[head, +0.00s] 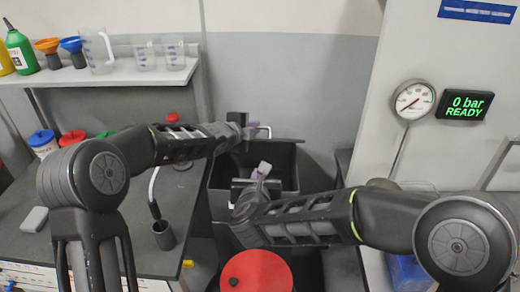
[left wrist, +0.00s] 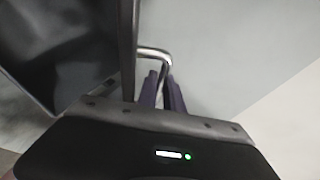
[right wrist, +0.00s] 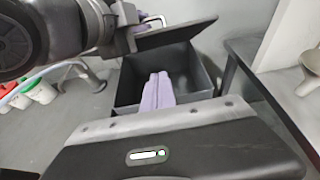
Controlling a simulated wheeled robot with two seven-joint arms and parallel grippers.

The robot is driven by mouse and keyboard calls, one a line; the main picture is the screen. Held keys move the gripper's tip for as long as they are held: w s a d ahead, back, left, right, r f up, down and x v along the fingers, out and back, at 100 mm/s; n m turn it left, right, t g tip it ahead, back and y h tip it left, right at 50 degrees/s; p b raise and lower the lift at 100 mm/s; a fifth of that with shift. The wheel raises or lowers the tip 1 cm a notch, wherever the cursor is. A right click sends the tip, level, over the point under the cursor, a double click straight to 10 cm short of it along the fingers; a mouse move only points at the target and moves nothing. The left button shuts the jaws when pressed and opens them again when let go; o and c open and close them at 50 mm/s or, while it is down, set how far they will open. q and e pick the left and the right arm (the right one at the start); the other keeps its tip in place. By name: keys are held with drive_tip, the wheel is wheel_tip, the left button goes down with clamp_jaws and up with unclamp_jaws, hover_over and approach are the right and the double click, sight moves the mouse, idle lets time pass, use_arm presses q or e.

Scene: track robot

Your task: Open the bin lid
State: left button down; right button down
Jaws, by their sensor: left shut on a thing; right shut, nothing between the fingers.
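The dark grey bin (head: 222,178) stands open at the centre of the head view. Its inside also shows in the right wrist view (right wrist: 192,72). Its lid (right wrist: 176,36) is raised at a tilt above the opening, and its dark panel fills the left of the left wrist view (left wrist: 70,45). My left gripper (head: 254,132) is shut on the lid's metal handle (left wrist: 152,53), with both fingers around the bar. My right gripper (head: 263,171) is shut and empty, in front of the bin opening. Its purple fingers show in the right wrist view (right wrist: 157,90).
A panel with a gauge (head: 414,100) and a green display (head: 464,105) stands at the right.

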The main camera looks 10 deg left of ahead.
drive_tip(key=w+a, duration=0.2)
drive_tip(key=w, duration=0.9)
drive_tip(key=shift+w+a+f, duration=0.2)
